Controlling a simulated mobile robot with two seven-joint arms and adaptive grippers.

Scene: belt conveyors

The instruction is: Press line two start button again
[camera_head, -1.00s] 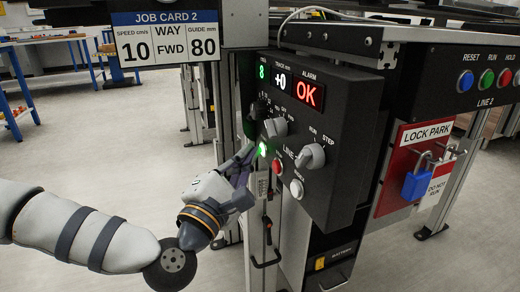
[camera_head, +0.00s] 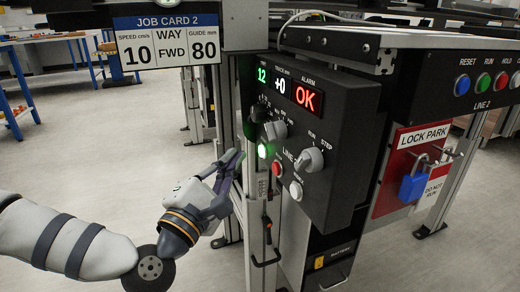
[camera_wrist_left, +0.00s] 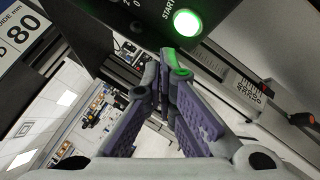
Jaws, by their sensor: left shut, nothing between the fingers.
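The line two control box (camera_head: 335,150) stands at the centre right with its panel facing left. Its green start button (camera_head: 262,151) is lit. In the left wrist view the lit start button (camera_wrist_left: 187,22) shows at the top, under the word START. My left gripper (camera_head: 238,158) is shut and empty, to the left of the box and apart from the button. In the left wrist view its fingertips (camera_wrist_left: 160,62) lie below the button. The display reads 12 and +0, and the alarm window (camera_head: 306,97) reads OK. My right gripper is not in view.
A red stop button (camera_head: 277,169), a white button (camera_head: 296,190) and knobs (camera_head: 312,160) sit close to the start button. A job card (camera_head: 165,38) hangs at upper left. A lock board with a blue padlock (camera_head: 413,186) is at right.

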